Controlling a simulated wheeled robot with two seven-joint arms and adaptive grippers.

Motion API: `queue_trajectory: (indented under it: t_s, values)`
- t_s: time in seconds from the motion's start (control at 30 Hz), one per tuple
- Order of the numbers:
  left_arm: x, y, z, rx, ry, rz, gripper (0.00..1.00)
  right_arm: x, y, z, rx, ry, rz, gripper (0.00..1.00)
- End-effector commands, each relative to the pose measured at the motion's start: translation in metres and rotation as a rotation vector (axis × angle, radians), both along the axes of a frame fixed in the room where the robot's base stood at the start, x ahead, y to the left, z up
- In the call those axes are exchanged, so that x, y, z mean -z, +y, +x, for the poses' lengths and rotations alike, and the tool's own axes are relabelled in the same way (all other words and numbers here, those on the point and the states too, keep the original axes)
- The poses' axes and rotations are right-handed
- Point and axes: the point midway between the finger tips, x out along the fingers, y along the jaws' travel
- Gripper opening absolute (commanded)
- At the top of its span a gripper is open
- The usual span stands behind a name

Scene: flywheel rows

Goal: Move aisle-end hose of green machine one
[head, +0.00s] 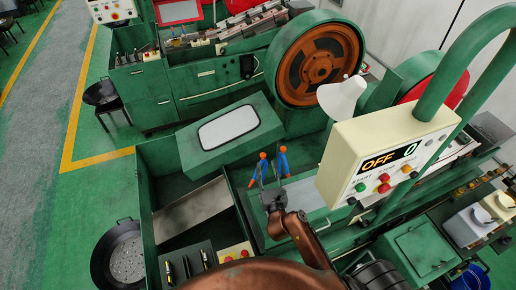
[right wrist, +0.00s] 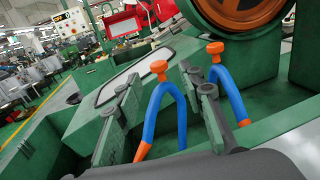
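Two blue hoses with orange ends stand side by side on the green machine's bed. The hose nearer the aisle (head: 262,170) is the left one in the head view, and it shows in the right wrist view (right wrist: 181,112) as a bent blue tube. The other hose (head: 283,163) is just right of it; it also shows in the right wrist view (right wrist: 227,85). My right gripper (head: 272,197) is open, with its fingers (right wrist: 160,110) spread to either side of the aisle-side hose in the wrist picture. I cannot tell whether they touch it. My left gripper is out of view.
A cream control box (head: 375,165) reading OFF 0 hangs close on the right. A framed lid panel (head: 228,128) lies behind the hoses. A large brown flywheel (head: 318,65) stands beyond. A black perforated pan (head: 125,258) is at the left, beside the open aisle.

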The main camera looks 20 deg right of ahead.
Motion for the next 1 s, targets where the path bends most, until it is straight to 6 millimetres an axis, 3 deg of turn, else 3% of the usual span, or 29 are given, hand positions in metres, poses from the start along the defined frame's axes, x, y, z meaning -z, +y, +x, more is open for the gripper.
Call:
queue_trajectory:
  t_s: [0.43, 0.57, 0.8, 0.9, 1.0]
  values:
    - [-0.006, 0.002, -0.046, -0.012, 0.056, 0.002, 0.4, -0.001, -0.008, 0.064, -0.012, -0.001, -0.001, 0.36]
    - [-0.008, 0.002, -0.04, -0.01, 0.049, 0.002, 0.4, 0.0, -0.011, 0.074, -0.011, 0.0, -0.001, 0.36]
    - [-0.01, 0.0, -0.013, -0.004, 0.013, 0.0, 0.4, 0.0, -0.014, 0.076, -0.009, 0.0, -0.002, 0.36]
    - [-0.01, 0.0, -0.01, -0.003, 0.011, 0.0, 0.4, 0.0, -0.014, 0.076, -0.009, 0.0, -0.002, 0.35]
    - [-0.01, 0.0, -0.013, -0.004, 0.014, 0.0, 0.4, 0.0, -0.014, 0.076, -0.008, 0.0, -0.002, 0.28]
